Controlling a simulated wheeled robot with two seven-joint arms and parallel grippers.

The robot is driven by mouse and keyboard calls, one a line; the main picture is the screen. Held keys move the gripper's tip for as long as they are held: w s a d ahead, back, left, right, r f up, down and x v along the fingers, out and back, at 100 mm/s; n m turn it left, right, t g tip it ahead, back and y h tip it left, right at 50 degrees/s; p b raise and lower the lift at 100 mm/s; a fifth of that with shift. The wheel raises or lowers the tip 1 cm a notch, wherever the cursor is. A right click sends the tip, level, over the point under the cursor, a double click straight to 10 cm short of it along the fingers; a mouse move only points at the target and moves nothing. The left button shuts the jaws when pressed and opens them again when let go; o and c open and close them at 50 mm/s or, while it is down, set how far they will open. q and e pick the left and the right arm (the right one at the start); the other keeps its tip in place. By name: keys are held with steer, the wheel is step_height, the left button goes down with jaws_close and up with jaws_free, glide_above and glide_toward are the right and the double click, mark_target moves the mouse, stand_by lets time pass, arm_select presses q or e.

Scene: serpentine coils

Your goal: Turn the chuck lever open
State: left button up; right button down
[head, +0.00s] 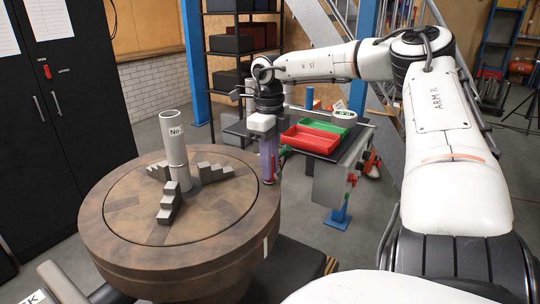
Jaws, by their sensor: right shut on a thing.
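The chuck is a round brown turntable (120,215) with stepped grey jaws (168,203) around an upright grey cylinder (175,145) labelled "No". My right gripper (268,178) points down at the chuck's right edge, its arm coming in from the right. It is shut on a slim upright red piece, apparently the chuck lever (271,167), which is mostly hidden by the purplish fingers. I cannot tell how far the lever is turned. My left gripper is not in view.
Behind the gripper, a bench holds a red tray (311,138) and a green tray (325,122). A black cabinet (60,110) stands at the left. A blue post (194,60) and a dark shelf rack (240,45) stand behind the chuck. Grey floor is free between cabinet and chuck.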

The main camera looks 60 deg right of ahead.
steer(key=c, duration=1.6)
jaws_free()
steer(key=shift+w+d+r, duration=0.2)
steer(key=shift+w+d, duration=0.1)
steer(key=shift+w, duration=0.05)
steer(key=shift+f, duration=0.1)
steer(key=shift+s+a, duration=0.1)
step_height(320, 180, up, 10)
steer(key=shift+r, duration=0.25)
steer(key=shift+s+f, duration=0.1)
